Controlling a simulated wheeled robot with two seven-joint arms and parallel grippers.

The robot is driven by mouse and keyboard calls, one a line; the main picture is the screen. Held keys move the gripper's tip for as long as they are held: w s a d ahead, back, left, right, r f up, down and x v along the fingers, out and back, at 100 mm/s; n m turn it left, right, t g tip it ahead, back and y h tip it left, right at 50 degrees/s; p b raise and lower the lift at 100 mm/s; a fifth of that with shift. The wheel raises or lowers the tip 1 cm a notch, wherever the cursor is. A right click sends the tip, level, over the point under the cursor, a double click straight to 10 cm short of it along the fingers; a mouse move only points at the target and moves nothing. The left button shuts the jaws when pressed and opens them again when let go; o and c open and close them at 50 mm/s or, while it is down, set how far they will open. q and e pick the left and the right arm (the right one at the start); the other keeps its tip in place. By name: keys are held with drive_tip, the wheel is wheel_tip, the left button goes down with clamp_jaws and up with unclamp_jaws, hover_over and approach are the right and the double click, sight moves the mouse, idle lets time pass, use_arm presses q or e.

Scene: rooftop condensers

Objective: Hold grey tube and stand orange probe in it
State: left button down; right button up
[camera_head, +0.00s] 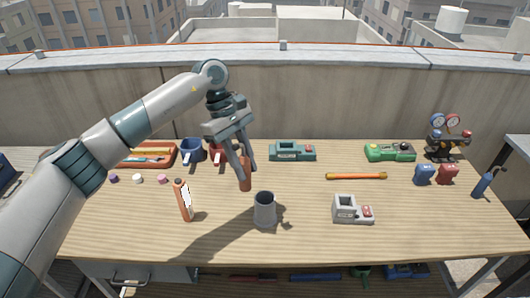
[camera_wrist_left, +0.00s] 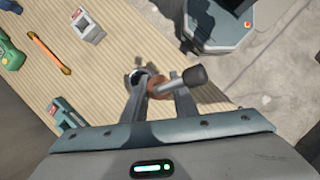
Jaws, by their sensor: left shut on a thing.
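In the left wrist view the tube is largely hidden behind the gripper. My right gripper is not in view.
An orange bottle-like thing with a white label (camera_head: 184,200) stands left of the tube. A light grey device (camera_head: 350,210) is to its right. An orange-yellow rod (camera_head: 356,176), a teal box (camera_head: 292,151) and a green box (camera_head: 390,152) lie behind. The front right table is clear.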

use_arm(q)
drive_tip(key=w+d+n+t, duration=0.1)
drive_tip(key=w+d+n, duration=0.3)
drive_tip(key=w+d, duration=0.1)
drive_tip(key=shift+w+d+r+h, duration=0.15)
drive_tip(key=shift+r+h, duration=0.25)
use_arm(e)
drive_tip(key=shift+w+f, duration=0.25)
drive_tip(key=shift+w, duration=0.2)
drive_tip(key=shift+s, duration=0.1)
